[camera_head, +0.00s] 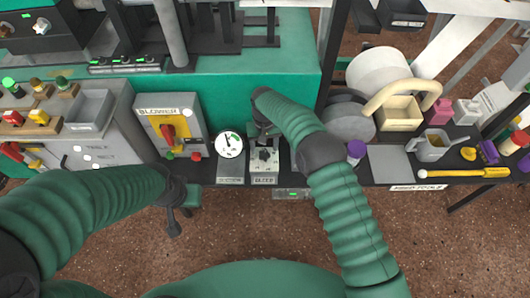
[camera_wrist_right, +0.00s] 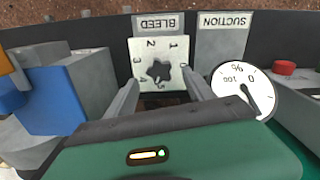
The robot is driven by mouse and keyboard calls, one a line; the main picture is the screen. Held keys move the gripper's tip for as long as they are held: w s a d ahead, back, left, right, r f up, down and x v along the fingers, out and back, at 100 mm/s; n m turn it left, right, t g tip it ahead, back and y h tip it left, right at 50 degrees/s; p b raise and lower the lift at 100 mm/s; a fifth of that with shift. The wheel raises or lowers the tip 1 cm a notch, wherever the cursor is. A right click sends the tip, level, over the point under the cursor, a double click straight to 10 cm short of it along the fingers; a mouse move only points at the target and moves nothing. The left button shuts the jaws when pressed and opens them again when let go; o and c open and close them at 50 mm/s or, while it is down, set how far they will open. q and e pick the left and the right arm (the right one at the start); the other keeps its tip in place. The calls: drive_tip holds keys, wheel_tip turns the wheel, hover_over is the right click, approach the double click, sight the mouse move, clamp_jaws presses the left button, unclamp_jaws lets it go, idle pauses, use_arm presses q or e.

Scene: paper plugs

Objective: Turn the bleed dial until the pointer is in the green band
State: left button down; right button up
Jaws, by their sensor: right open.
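The bleed dial (camera_head: 264,158) is a dark star-shaped knob on a pale numbered plate. It also shows in the right wrist view (camera_wrist_right: 160,70), under the BLEED label. The round white suction gauge (camera_head: 229,145) stands beside it. In the head view its pointer leans up and left, with a green patch to the right of the pointer. The gauge shows in the wrist view (camera_wrist_right: 243,90) too, its green band not clear there. My right gripper (camera_wrist_right: 163,92) is open and empty, its fingers apart on either side below the knob. My left gripper (camera_head: 178,215) hangs off the bench edge, its opening unclear.
The blower panel (camera_head: 168,130) with a red and yellow switch stands left of the gauge. A purple-capped bottle (camera_head: 356,150) and a grey plate (camera_head: 390,163) are to the right. A blue block (camera_wrist_right: 60,95) is beside the right gripper in the wrist view.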

sight(264, 154)
drive_tip(key=shift+r, duration=0.1)
drive_tip(key=shift+f+b, duration=1.1)
drive_tip(key=shift+f, duration=0.95)
drive_tip(key=shift+c, duration=0.4)
clamp_jaws()
